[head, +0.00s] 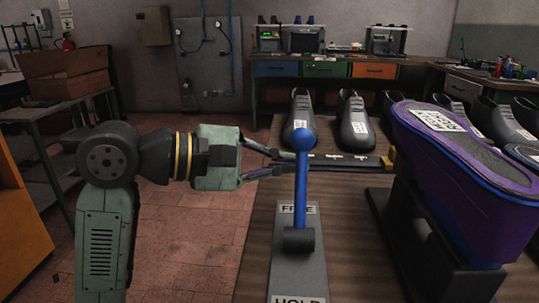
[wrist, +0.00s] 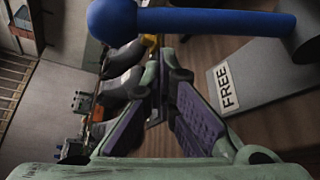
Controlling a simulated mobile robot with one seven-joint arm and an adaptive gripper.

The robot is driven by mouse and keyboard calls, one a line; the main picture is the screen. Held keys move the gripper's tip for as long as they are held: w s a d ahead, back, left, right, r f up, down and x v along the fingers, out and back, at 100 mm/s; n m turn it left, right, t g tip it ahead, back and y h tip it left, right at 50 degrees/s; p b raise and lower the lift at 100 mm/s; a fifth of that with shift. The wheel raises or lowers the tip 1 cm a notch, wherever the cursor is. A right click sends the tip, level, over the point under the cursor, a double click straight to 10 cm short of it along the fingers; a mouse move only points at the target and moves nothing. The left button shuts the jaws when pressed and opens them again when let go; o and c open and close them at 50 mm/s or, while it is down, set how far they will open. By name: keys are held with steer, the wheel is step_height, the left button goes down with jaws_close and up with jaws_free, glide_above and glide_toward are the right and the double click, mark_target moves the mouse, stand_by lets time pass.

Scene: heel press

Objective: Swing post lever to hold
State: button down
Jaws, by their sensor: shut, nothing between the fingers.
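The post lever (head: 301,190) is a blue rod with a ball knob, standing near upright from a dark pivot on a grey base plate (head: 300,268). The plate reads FREE at its far end, behind the rod, and HOLD at its near end. My gripper (head: 283,163) reaches in from the left, fingers shut and empty, with the tips close to the rod below the knob. In the wrist view, the blue lever (wrist: 215,20) crosses above the fingertips (wrist: 163,75), and FREE shows at right. I cannot tell whether the fingers touch the rod.
A purple upturned shoe (head: 455,165) sits on a dark stand right of the lever. Several dark shoes (head: 354,120) stand behind on the wooden table (head: 255,240). A dark labelled bar (head: 345,162) lies beyond the lever. The near table left of the plate is clear.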

steer(key=shift+s+a+r, duration=0.1)
steer(key=shift+s+r, duration=0.2)
steer(key=shift+s, duration=0.2)
steer(key=shift+s+a+r, duration=0.1)
steer(key=shift+s+r, duration=0.15)
steer(key=shift+s, duration=0.2)
steer(key=shift+s+b, duration=0.2)
steer(key=shift+b, duration=0.15)
steer(key=s+r+m+t+h+b, duration=0.2)
steer(key=s+m+h+b, duration=0.2)
steer(key=s+m+b, duration=0.5)
steer(key=shift+s+m+b, duration=0.3)
steer(key=shift+s+b, duration=0.25)
steer(key=shift+b, duration=1.7)
steer(key=shift+s, duration=0.15)
